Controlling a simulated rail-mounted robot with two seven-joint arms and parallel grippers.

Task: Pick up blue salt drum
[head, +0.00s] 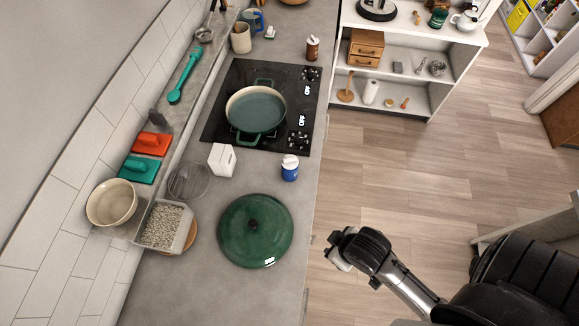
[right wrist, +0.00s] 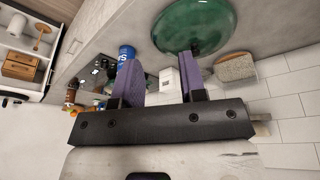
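The blue salt drum (head: 290,173) stands upright on the grey counter near its right edge, with a white top. It sits between the cooktop and the green lid. In the right wrist view the drum (right wrist: 126,53) shows just beyond the tip of the left purple finger, partly hidden by it. My right gripper (head: 337,249) is off the counter's edge, over the floor side, below and right of the drum and apart from it. In the right wrist view its fingers (right wrist: 158,62) are spread with nothing held between them. My left gripper is not in view.
The green lid (head: 254,230) lies in front of the drum, and a white box (head: 222,160) stands left of it. A green pan (head: 256,108) sits on the black cooktop (head: 222,117) behind. A brown shaker (head: 312,48) stands farther back. Bare counter surrounds the drum.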

